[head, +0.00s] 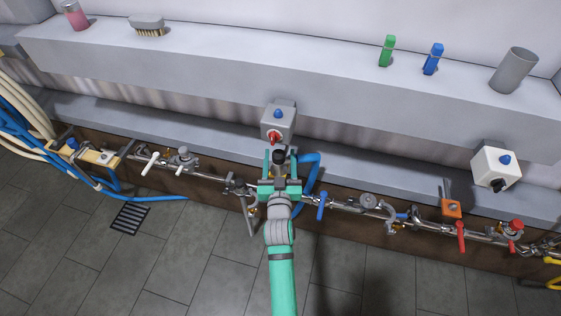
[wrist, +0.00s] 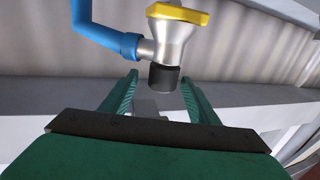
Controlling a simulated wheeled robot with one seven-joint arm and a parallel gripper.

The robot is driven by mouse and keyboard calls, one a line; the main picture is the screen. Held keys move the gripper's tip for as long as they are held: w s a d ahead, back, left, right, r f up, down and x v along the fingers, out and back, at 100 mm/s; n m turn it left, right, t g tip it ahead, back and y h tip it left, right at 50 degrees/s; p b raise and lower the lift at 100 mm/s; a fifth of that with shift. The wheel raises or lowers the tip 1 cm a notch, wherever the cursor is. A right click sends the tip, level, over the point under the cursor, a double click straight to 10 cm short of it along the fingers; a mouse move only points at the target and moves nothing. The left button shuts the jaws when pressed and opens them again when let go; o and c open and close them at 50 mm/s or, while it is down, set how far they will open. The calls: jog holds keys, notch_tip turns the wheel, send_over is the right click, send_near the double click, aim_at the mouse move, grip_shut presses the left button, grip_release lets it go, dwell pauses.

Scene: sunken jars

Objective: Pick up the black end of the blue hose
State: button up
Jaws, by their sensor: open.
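The blue hose (head: 309,172) loops just right of my gripper in the head view and leads to a metal fitting with a yellow top in the wrist view (wrist: 175,42). Its black end (wrist: 164,77) points down toward my gripper in the wrist view. The black end also shows in the head view (head: 278,157), between my fingers. My gripper (wrist: 161,88) is open, with one green finger on each side of the black end near the fingertips. I cannot tell whether either finger touches it.
A grey box with a red knob (head: 277,121) stands on the ledge just behind my gripper. A pipe run with valves (head: 345,203) passes along the wall at both sides. A white box (head: 495,167) sits at right. The tiled floor (head: 170,255) is mostly clear.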

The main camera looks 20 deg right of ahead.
jog(key=shift+a+x, duration=0.2)
jog(key=shift+x, duration=2.3)
jog(key=shift+w+f, duration=0.1)
jog(key=shift+f, duration=0.1)
jog(key=c, duration=1.2)
